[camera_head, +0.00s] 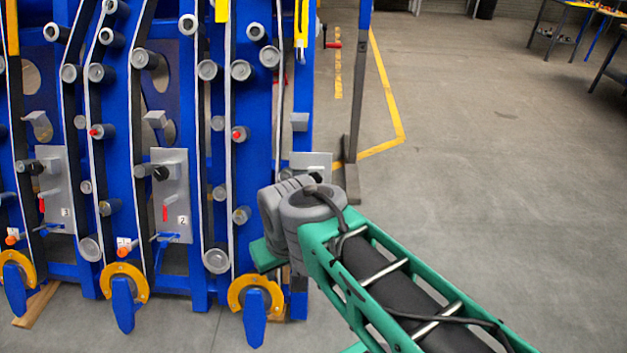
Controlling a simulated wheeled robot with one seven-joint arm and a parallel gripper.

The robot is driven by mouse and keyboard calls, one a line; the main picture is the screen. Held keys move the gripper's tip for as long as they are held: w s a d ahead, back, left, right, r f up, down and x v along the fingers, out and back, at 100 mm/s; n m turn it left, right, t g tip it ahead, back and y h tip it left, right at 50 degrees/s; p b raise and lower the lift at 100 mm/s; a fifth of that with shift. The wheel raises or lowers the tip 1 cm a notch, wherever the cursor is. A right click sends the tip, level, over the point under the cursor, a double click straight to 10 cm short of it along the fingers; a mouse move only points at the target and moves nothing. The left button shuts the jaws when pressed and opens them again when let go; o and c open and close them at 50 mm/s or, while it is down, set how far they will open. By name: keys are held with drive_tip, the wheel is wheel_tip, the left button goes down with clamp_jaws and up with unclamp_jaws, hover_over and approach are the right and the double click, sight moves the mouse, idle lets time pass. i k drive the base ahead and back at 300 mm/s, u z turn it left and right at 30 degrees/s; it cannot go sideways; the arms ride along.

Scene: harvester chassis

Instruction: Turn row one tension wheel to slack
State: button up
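A blue harvester chassis (178,90) with several upright rows stands at the left. A grey plate marked 2 (180,205) on the middle row carries a dark round knob on a shaft and a red lever. A plate marked 3 (57,200) on the row to its left carries similar parts. At the right-hand row only the top of a grey plate (312,160) shows; my arm covers its lower part. I cannot read its number or see its wheel setting. My green and grey arm reaches from the lower right to this row. My gripper is hidden behind the arm.
Orange-yellow rings with blue tabs (255,298) stick out low at the front of the rows. A dark upright post (357,110) stands right of the chassis. Open concrete floor (480,170) lies to the right, with tables (585,20) at the far back.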

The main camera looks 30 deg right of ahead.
sight(317, 178)
drive_tip(key=k, duration=0.5)
drive_tip(key=z, duration=1)
drive_tip(key=i, duration=0.85)
drive_tip(key=u, duration=2.15)
